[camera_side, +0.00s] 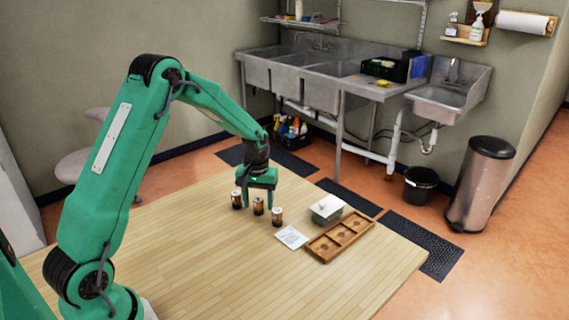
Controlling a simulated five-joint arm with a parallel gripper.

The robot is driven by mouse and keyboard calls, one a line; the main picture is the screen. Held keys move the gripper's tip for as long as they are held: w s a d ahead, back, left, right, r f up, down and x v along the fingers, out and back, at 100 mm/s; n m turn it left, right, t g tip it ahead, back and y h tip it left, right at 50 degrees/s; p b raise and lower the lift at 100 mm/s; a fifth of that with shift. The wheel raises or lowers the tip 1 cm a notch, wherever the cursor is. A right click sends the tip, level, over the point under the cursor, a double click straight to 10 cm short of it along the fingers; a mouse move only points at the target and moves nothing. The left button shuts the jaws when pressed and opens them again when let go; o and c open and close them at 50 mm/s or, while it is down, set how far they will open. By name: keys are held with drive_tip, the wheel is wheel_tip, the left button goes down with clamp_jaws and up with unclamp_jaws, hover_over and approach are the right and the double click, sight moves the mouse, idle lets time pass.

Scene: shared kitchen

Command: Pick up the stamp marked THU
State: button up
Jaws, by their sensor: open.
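Three small stamps with dark bodies and pale bands stand upright in a row on the wooden table: a left stamp (236,200), a middle stamp (258,206) and a right stamp (277,217). Their markings are too small to read, so I cannot tell which one says THU. My green gripper (261,201) points down at the row, close to the middle stamp. It is open and holds nothing that I can see. I cannot tell whether its fingers stand around the middle stamp or just behind it.
A white card (291,237) lies right of the stamps. Beyond it are a wooden tray (322,249) with compartments and a grey-green box (327,208) with a pale lid. The front and left of the table (220,270) are clear. Sinks stand beyond the table.

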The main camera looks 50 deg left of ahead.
sight(258, 199)
idle(0.4)
drive_tip(key=c, duration=1.1)
drive_tip(key=shift+r, duration=0.4)
wheel_tip(258, 199, up, 3)
drive_tip(key=shift+r, duration=0.1)
drive_tip(key=s+d+r, duration=0.3)
drive_tip(key=d+r, duration=0.4)
drive_tip(key=d, duration=0.4)
drive_tip(key=shift+d, duration=0.2)
drive_tip(key=shift+w, duration=0.15)
